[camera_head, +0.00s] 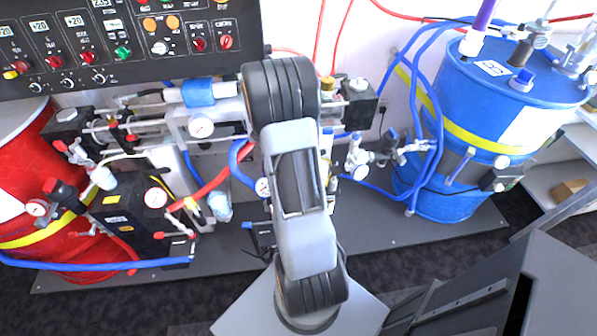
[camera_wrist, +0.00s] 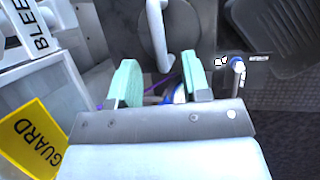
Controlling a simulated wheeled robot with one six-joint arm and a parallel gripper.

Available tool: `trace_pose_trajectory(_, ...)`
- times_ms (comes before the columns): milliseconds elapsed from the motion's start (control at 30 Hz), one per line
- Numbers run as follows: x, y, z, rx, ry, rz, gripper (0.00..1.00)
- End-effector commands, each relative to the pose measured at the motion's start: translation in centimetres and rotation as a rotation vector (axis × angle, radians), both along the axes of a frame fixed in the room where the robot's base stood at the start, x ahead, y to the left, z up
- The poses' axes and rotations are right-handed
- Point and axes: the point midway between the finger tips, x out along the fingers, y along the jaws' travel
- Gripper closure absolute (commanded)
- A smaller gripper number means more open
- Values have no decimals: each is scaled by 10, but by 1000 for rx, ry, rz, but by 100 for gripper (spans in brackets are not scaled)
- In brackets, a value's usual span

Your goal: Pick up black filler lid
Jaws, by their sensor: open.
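My gripper (camera_wrist: 160,82) shows in the wrist view with two pale green fingers spread apart. Nothing is visibly held between them. A white curved handle or pipe (camera_wrist: 157,35) stands just beyond the fingertips, over a dark grey surface. A small blue and white part shows low between the fingers, partly hidden by the gripper body. I cannot make out the black filler lid for certain in either view. In the head view my arm covers the middle of the scene and my gripper is hidden behind it.
A red drum (camera_head: 28,185) stands at left and a blue drum (camera_head: 500,120) at right. A black control panel (camera_head: 125,45) hangs at upper left. Hoses, gauges and valves crowd both sides of my arm. In the wrist view, a yellow GUARD label (camera_wrist: 36,140) lies close at left.

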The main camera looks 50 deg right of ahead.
Motion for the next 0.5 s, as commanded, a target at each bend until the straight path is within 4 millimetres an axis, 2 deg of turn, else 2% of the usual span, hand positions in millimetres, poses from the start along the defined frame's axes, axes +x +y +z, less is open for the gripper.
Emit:
trace_pose_trajectory(233, -4, -14, -32, 2, 2, 0, 57)
trace_pose_trajectory(500, -4, -19, -42, 1, 0, 1, 57)
